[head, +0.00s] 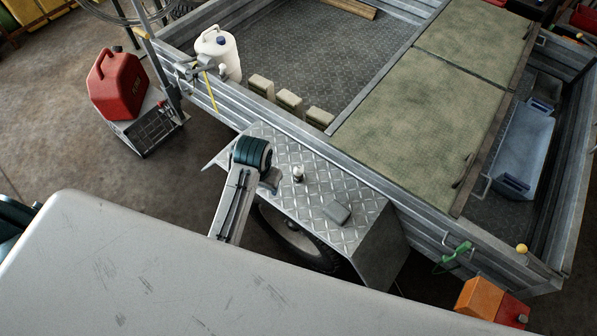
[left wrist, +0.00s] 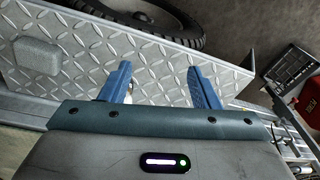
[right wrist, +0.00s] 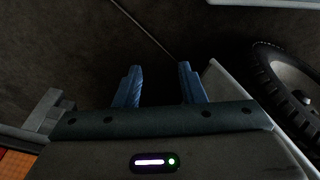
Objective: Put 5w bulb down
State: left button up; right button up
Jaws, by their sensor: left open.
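A small bulb-like piece (head: 298,174), pale with a metallic look, stands on the diamond-plate fender (head: 318,190) of the trailer; it is too small to read a wattage. My left gripper (head: 271,182) is just left of it in the head view, low over the fender, partly hidden by its own wrist. In the left wrist view my left gripper (left wrist: 160,85) has its blue fingers apart, with fender plate (left wrist: 150,65) between them. My right gripper (right wrist: 159,82) is open and empty over dark floor; it does not show in the head view.
A grey box (head: 337,212) lies on the fender to the right. The trailer side wall (head: 300,140) rises behind the fender, and a tyre (head: 300,240) sits below. A white jug (head: 218,55) and a red fuel can (head: 117,83) stand to the left.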

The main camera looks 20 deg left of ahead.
pick_arm(q)
jog(key=w+d+r+g, duration=0.1)
jog(key=w+d, duration=0.3)
jog(key=w, duration=0.4)
jog(key=m, duration=0.1)
send_near(298, 168)
jog(key=shift+w+d+f+g+h, duration=0.15)
jog(key=shift+w+f+g+h, duration=0.15)
jog(key=shift+w, duration=0.2)
jog(key=shift+f, duration=0.2)
notch_tip(298, 168, down, 5)
jog(key=shift+r+p, duration=0.15)
jog(key=shift+p, duration=0.2)
jog(key=f, duration=0.1)
jog(key=f+p, duration=0.1)
jog(key=f, duration=0.2)
jog(key=shift+s+a+f, duration=0.2)
jog(key=shift+a+f, duration=0.1)
jog(key=shift+a, duration=0.1)
jog(key=shift+f, duration=0.5)
jog(key=c, duration=1.1)
pick_arm(e)
jog(key=s+f+g, duration=0.1)
jog(key=s+f, duration=1.1)
jog(key=s, duration=0.4)
jog(key=shift+s+d+f, duration=0.35)
